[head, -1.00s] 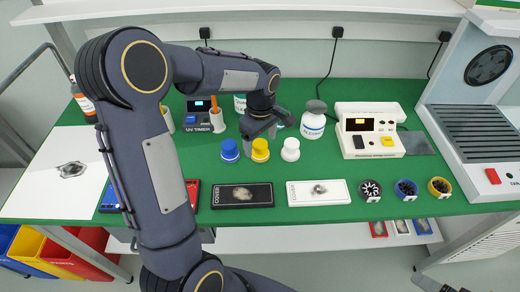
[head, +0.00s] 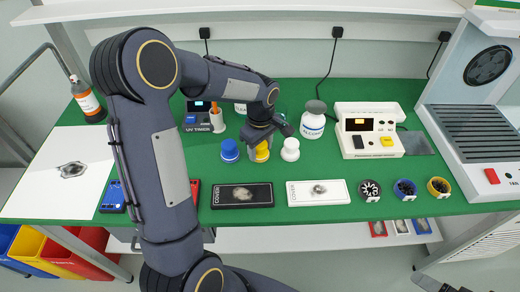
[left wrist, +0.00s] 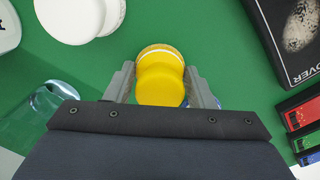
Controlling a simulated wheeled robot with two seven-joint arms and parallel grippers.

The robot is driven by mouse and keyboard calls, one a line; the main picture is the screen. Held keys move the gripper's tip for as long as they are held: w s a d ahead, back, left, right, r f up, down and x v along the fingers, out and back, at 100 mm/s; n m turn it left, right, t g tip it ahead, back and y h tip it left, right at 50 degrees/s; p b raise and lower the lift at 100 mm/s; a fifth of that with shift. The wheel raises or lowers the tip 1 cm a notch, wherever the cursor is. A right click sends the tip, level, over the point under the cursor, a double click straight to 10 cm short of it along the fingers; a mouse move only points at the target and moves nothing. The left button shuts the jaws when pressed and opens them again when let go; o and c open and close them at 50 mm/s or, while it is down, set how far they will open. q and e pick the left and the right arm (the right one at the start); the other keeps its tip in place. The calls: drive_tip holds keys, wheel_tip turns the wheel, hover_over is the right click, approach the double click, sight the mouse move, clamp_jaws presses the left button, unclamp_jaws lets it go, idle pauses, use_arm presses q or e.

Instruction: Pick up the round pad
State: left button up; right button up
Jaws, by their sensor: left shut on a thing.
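The yellow round pad (head: 262,153), with a knob-like top and a pale band at its rim, stands on the green mat between a blue one (head: 229,150) and a white one (head: 290,149). My left gripper (head: 264,145) points down over the yellow pad and is shut on it. In the left wrist view the yellow pad (left wrist: 160,78) sits between the two grey fingers. I cannot tell any gap under it. A dark piece at the bottom right of the head view (head: 438,284) looks like part of my right gripper; its fingers are not clear.
A black cover box (head: 242,195) and a white one (head: 318,193) lie in front. A white bottle (head: 313,120) and a white device (head: 370,130) stand behind and right. Several small round holders line the front right. A white sheet (head: 60,175) lies left.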

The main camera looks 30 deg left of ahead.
use_arm(q)
drive_tip(key=shift+r, duration=0.1)
drive_tip(key=shift+r, duration=0.3)
wheel_tip(320, 180, up, 2)
drive_tip(key=shift+w, duration=0.1)
drive_tip(key=s+a+r+b, duration=0.1)
drive_tip(key=s+a+r, duration=0.8)
drive_tip(key=s+r, duration=0.1)
drive_tip(key=shift+s+r, duration=0.15)
drive_tip(key=shift+s, duration=0.35)
